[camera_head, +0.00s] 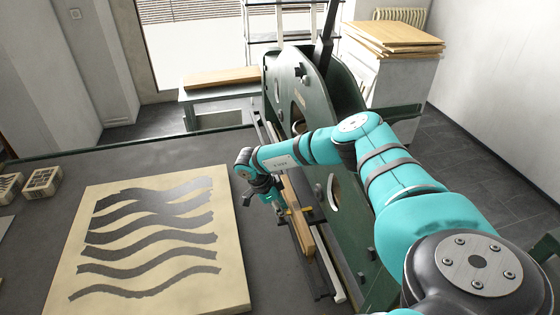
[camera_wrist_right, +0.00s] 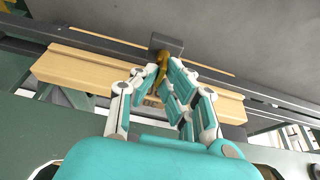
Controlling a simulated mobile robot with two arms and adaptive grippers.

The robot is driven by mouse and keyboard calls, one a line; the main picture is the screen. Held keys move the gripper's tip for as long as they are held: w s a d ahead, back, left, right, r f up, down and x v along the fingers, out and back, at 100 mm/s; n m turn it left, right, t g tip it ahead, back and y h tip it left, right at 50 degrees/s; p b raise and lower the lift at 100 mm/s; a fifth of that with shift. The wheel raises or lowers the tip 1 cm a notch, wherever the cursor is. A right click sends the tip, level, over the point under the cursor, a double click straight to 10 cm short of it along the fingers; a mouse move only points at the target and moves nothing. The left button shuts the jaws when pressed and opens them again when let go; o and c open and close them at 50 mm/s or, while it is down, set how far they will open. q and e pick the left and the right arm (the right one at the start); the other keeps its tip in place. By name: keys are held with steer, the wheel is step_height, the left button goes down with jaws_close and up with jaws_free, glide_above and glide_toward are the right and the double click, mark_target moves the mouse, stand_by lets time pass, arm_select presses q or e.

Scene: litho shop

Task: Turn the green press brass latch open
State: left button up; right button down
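The green press (camera_head: 335,185) stands in the middle of the head view, with a wooden bar (camera_head: 304,228) along its near side. The brass latch (camera_wrist_right: 161,66) is a small golden piece beside a dark block, over the wooden bar. In the right wrist view, my right gripper (camera_wrist_right: 163,76) has its fingertips at the latch, one on each side. I cannot tell whether they press on it. In the head view, my right gripper (camera_head: 273,194) points down at the press's left edge, and its fingers are small there. My left gripper is not in view.
A grey table (camera_head: 150,163) lies left of the press. It holds a large board (camera_head: 230,262) with dark wave shapes and small blocks (camera_head: 42,182). Boards (camera_head: 395,36) lie on a white cabinet (camera_head: 395,88) behind. Rails run beside the wooden bar.

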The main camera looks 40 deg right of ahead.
steer(key=shift+m, duration=0.3)
steer(key=shift+w+f+m+g+y+b, duration=0.1)
steer(key=shift+m+g+y+b, duration=0.3)
steer(key=shift+m+b, duration=0.45)
steer(key=m+b, duration=0.1)
steer(key=m, duration=0.2)
steer(key=shift+g+y, duration=0.3)
steer(key=m+y+b, duration=0.1)
steer(key=m, duration=0.1)
steer(key=m+y+b, duration=0.1)
steer(key=m, duration=0.2)
steer(key=shift+d+g, duration=0.2)
steer(key=shift+g, duration=0.2)
steer(key=m, duration=0.2)
steer(key=m+y, duration=0.1)
steer(key=m, duration=0.1)
steer(key=shift+r, duration=0.2)
steer(key=shift+d+m+t+y, duration=0.15)
steer(key=shift+m+y, duration=0.25)
steer(key=shift+m, duration=0.5)
steer(key=shift+m+t+y, duration=0.15)
steer(key=shift+m+y, duration=0.25)
steer(key=shift+m, duration=0.45)
steer(key=shift+w, duration=0.1)
steer(key=c, duration=1.5)
jaws_free()
